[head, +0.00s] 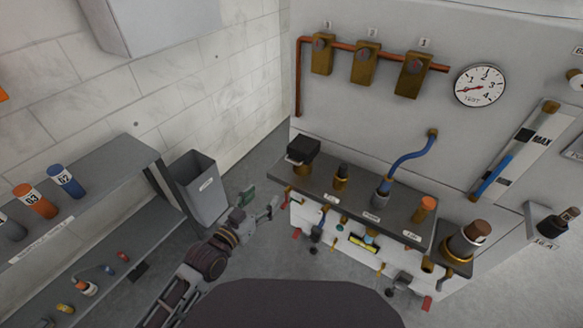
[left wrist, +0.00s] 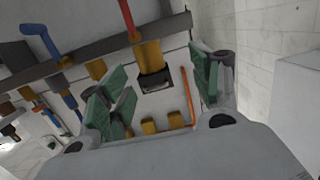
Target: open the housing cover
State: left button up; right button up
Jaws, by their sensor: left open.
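A black box-like cover (head: 303,149) with a pale handle sits at the left end of the dark bench shelf (head: 335,197); I take it as the housing cover. In the left wrist view a dark block with a grey handle (left wrist: 156,79) on a brass body shows between the fingers, seemingly the same part. My left gripper (head: 262,203) is open and empty, in front of and below the shelf's left end, apart from the cover. Its green-padded fingers show spread in the left wrist view (left wrist: 160,92). My right gripper is out of view.
The shelf also carries a brass fitting (head: 341,176), a blue hose (head: 408,152) and an orange-capped part (head: 425,208). Several valves hang below it. A grey bin (head: 199,190) stands left of the gripper, beside a rack (head: 105,180) with labelled cylinders. Open floor lies between.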

pick_arm(q)
jog(key=h+b, duration=0.1)
send_near(291, 161)
jog(key=s, duration=0.1)
jog(key=s+a, duration=0.1)
jog(key=s+f, duration=0.1)
jog(key=shift+s+a+f+m+t, duration=0.1)
jog(key=shift+a+m+t, duration=0.2)
jog(key=shift+a+t, duration=0.1)
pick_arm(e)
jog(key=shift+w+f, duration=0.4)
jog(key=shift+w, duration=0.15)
pick_arm(q)
jog(key=shift+w+d, duration=0.1)
jog(key=shift+w, duration=0.1)
jog(key=shift+b+x, duration=0.4)
jog(key=shift+x, duration=6.2)
jog(key=shift+d, duration=0.15)
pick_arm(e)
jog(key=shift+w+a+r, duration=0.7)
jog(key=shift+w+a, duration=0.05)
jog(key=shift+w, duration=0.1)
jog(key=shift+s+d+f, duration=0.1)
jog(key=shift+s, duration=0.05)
